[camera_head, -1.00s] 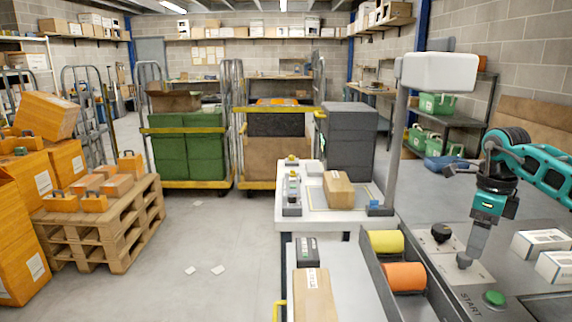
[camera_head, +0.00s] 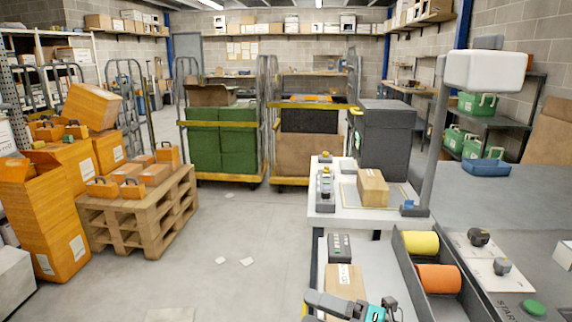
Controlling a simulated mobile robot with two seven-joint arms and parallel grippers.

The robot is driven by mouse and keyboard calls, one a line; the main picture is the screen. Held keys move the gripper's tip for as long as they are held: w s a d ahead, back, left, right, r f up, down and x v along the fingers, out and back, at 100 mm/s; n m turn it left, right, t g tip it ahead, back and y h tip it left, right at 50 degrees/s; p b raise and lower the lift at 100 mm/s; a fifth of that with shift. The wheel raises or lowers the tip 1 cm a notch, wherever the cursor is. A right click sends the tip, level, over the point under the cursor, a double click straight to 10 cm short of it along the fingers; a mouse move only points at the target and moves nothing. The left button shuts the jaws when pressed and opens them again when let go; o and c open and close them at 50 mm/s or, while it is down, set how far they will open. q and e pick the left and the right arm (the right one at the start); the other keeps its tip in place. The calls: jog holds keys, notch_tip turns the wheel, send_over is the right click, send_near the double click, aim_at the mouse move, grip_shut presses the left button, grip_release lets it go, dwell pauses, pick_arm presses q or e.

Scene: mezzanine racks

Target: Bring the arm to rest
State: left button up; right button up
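A dark grey and teal part of one of my arms (camera_head: 350,307) shows at the bottom edge, in front of the white bench and over the near end of a brown carton (camera_head: 345,281). It looks like my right gripper turned sideways, with a dark finger-like piece to the left and a teal body to the right. The frame edge cuts it off, and I cannot tell whether it is open or shut. I see nothing held in it. The rest of that arm is out of view. My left gripper is not in view.
At the right is a control panel with a black knob (camera_head: 478,237), a small grey knob (camera_head: 502,266) and a green button (camera_head: 534,308). Yellow (camera_head: 420,242) and orange (camera_head: 438,279) rollers lie beside it.

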jog(key=s+d+f+m+t+h, duration=0.1)
jog(key=s+d+f+m+h, duration=0.5)
jog(key=m, duration=0.8)
jog(key=s+d+f+m+t+h, duration=0.1)
jog(key=s+d+f+m+h, duration=0.5)
jog(key=s+f+m+h, duration=0.3)
notch_tip(320, 180, down, 4)
jog(key=s+m, duration=0.1)
jog(key=m, duration=0.5)
jog(key=shift+s+t, duration=0.3)
jog(key=shift+t, duration=0.1)
